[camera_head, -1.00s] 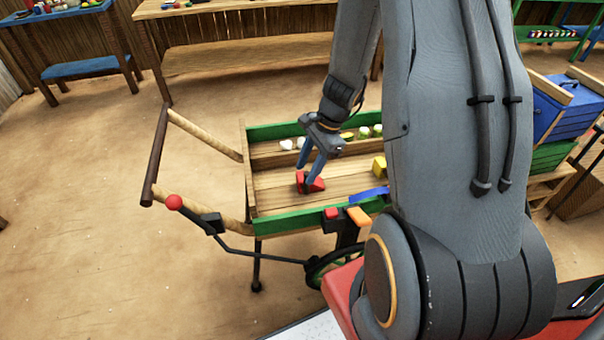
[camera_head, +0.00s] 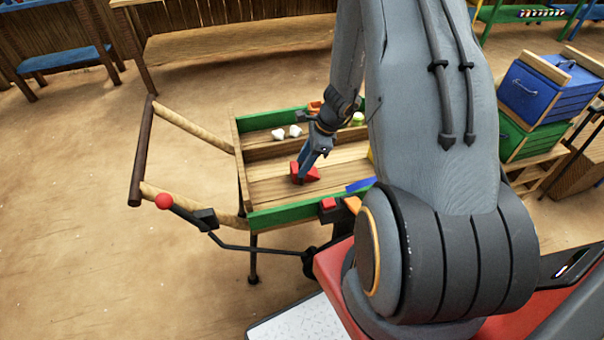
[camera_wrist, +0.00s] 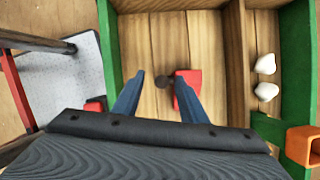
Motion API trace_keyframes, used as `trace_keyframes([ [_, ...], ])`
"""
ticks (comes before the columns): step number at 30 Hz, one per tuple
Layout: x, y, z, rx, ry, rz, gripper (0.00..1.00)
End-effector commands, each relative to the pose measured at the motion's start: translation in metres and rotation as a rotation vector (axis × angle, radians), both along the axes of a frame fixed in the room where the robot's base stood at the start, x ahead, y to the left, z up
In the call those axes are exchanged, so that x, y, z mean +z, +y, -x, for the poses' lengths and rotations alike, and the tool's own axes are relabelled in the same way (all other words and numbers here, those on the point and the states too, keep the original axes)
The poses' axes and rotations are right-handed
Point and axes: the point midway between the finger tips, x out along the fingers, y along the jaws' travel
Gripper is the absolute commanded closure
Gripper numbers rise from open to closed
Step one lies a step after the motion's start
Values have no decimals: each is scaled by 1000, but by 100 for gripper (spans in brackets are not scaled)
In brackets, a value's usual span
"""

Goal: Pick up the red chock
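The red chock (camera_head: 312,174) lies on the wooden floor of the green-sided cart tray (camera_head: 282,214). My gripper (camera_head: 302,179) reaches down over it, and a blue finger crosses in front of the chock in the head view. In the wrist view my gripper (camera_wrist: 159,78) has its two blue fingers wide apart. The red chock (camera_wrist: 188,78) is at the right finger, which partly covers it; the left finger is well clear of it. I cannot tell whether the right finger touches the chock.
Two white pieces (camera_head: 287,133) lie in the tray's rear compartment, behind a wooden divider. A blue piece (camera_head: 360,184) is at the tray's front right. Blue and green crates (camera_head: 540,95) stand at right.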

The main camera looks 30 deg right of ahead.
Motion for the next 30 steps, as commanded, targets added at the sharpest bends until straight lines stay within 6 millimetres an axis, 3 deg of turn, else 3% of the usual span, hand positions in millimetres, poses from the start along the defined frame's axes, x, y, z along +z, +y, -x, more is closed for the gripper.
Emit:
trace_keyframes([
  [15, -47, 17, -9, 0, 1, 1, 61],
  [24, -51, 18, -10, 1, -1, 1, 61],
  [30, -51, 18, -10, 1, -1, 1, 93],
])
